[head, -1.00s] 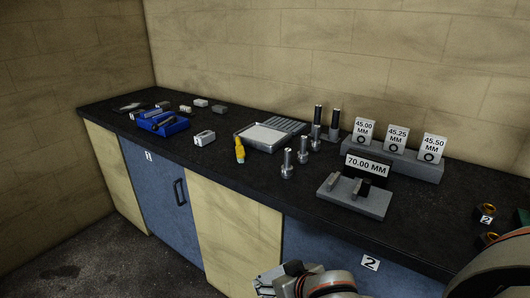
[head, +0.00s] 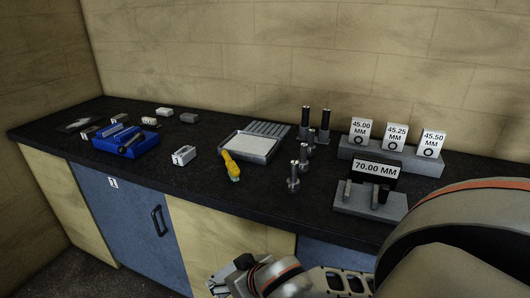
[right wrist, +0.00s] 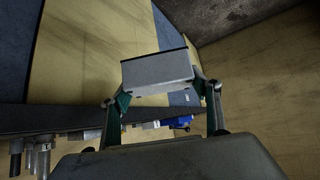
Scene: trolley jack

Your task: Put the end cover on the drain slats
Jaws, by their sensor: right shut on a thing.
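The drain slats (head: 267,129) look like a row of grey ribs along the back of a shallow tray with a pale flat panel (head: 249,144), on the middle of the dark bench. My right gripper (head: 228,274) is low in front of the bench, away from the slats. In the right wrist view it is shut on a light grey box-like piece with a dark edge (right wrist: 157,70), which looks like the end cover. The piece lies between both fingers. In the head view it is hard to make out. My left gripper is not in view.
A yellow-handled tool (head: 230,164) lies just in front of the tray. Upright metal posts (head: 293,177) stand to its right. A blue tray (head: 127,142) and small blocks (head: 183,155) are at the left. A grey block with a 70.00 MM sign (head: 370,205) is at the right.

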